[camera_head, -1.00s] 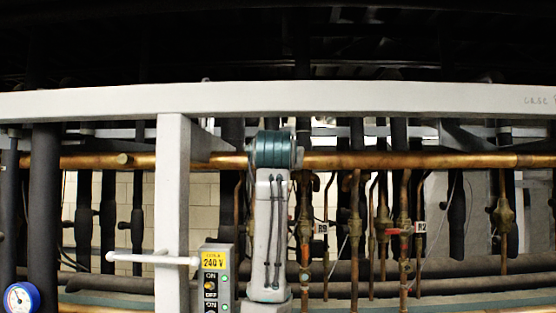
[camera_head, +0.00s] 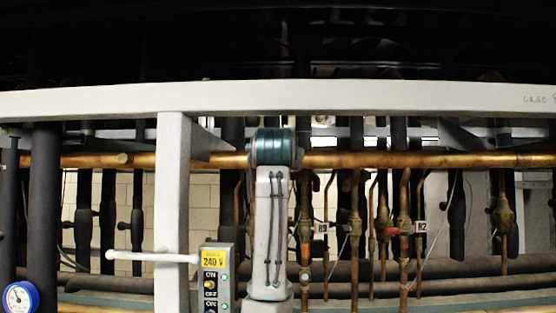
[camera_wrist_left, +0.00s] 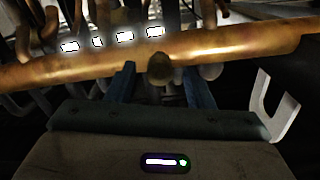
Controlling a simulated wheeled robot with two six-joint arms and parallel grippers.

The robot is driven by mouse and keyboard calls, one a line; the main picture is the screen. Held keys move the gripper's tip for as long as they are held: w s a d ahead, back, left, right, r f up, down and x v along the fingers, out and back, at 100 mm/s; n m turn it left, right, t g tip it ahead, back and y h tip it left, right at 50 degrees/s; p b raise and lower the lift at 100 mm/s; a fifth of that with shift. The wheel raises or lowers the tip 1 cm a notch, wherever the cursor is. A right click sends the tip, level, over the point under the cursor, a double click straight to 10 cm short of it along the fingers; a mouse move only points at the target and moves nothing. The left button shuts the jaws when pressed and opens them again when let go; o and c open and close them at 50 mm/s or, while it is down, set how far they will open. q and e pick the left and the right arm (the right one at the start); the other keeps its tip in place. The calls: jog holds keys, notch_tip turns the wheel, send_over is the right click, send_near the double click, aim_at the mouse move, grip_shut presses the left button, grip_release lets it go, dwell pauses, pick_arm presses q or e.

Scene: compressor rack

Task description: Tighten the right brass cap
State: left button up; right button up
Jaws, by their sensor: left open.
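A round, dark brass cap (camera_wrist_left: 159,68) stands out from the copper pipe (camera_wrist_left: 225,45) in the left wrist view. My left gripper (camera_wrist_left: 162,82) has its two blue fingers apart, one on each side of the cap, with a gap to each. Whether the fingertips reach past the cap is hard to tell. In the head view my arm stands in front of the copper pipe (camera_head: 400,160) and hides the left gripper and the pipe behind it. Another brass cap (camera_head: 122,159) shows on the pipe at the left, clear of my arm. My right gripper is in neither view.
A grey beam (camera_head: 350,98) crosses above the pipe, and a grey post (camera_head: 172,215) stands left of my arm. A 240 V switch box (camera_head: 216,280) is close by. Several valves and thin copper lines (camera_head: 404,225) hang to the right. A pale forked piece (camera_wrist_left: 275,108) shows at wrist view right.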

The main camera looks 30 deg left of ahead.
pick_arm(q)
jog(key=b+v, duration=0.6)
jog(key=v, duration=0.4)
jog(key=shift+s, duration=0.25)
jog(key=shift+d, duration=0.15)
